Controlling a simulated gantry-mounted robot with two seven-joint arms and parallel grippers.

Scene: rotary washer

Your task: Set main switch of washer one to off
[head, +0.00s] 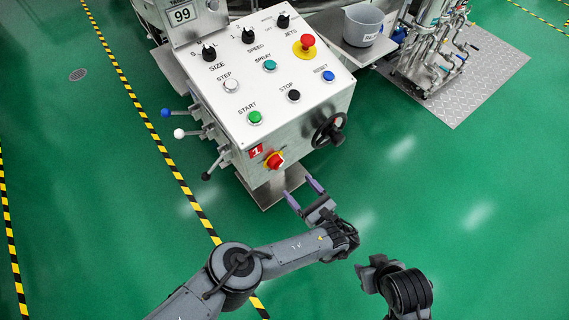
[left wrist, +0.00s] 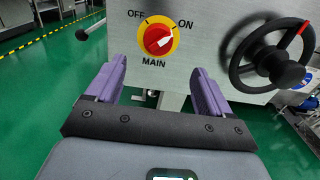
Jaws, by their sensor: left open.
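The main switch (head: 274,160) is a red knob on a yellow disc, low on the front of the washer control box beside a red "1" label (head: 256,151). In the left wrist view the switch (left wrist: 158,39) has OFF at upper left, ON at upper right and MAIN below. Its white pointer mark faces toward ON. My left gripper (head: 303,192) is open and empty, in front of and below the switch, apart from it. Its purple fingers (left wrist: 157,76) stand either side of the switch in the left wrist view.
A black handwheel (head: 329,130) projects right of the switch. Levers with blue, white and black knobs (head: 206,176) stick out at the left. Buttons and dials, including a red emergency stop (head: 307,41), cover the sloped top. Green floor (head: 450,200) is clear at right.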

